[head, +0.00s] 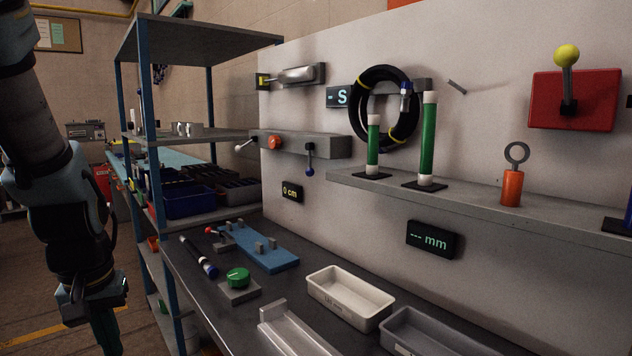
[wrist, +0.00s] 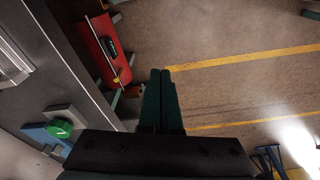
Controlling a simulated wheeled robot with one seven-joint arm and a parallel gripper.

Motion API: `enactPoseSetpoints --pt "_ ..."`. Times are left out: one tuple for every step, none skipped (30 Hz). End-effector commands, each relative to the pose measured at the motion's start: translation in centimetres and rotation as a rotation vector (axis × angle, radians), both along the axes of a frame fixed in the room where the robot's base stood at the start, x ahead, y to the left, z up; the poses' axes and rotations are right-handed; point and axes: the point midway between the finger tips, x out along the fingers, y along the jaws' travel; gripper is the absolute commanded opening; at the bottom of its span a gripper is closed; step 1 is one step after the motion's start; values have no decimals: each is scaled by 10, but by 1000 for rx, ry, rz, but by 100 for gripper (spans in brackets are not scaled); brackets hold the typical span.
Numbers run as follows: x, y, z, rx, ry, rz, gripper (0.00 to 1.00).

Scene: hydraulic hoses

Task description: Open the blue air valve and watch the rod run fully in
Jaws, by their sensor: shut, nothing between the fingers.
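A grey valve block (head: 325,146) is on the wall panel beside the shelf rack. A blue-knobbed lever (head: 309,160) hangs straight down from its right part. A lever with a pale knob (head: 243,145) sticks out at its left, and an orange-red knob (head: 274,142) sits between them. Above is a metal cylinder (head: 298,75) with a yellow-marked end piece (head: 263,81) at its left; little or no bare rod can be made out. A small display (head: 291,191) reads 0 cm. My gripper (head: 107,338) hangs low at the left, far from the valve; its fingers (wrist: 160,92) are together and empty.
The shelf rack (head: 147,110) stands between my arm and the valve block. The bench holds a green knob (head: 238,278), a blue fixture (head: 265,252) and a white tray (head: 350,295). A wall shelf (head: 450,196) carries green tubes. Open floor (wrist: 230,95) lies below my gripper.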

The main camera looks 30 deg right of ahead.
Motion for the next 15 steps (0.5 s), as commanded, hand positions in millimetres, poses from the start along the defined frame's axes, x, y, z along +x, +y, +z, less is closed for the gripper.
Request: enactPoseSetpoints --pt "0 0 0 0 0 0 0" --pt "0 0 0 0 0 0 0" --pt "0 0 0 0 0 0 0" --pt "0 0 0 0 0 0 0" --pt "0 0 0 0 0 0 0" --pt "1 0 0 0 -2 0 0" --pt "2 -1 0 -1 -6 1 0" --pt "4 -3 -1 -3 -15 1 0" --pt "9 -6 -2 -6 -32 2 0" --pt "14 -10 -3 -11 -51 3 0" --pt "21 -15 -4 -18 -77 6 0" --pt "31 -24 -6 -31 -116 11 0" --pt "41 -32 -7 -47 -154 13 0" --pt "51 -42 -8 -67 -196 17 0" --pt "65 -58 -8 -101 -255 25 0"
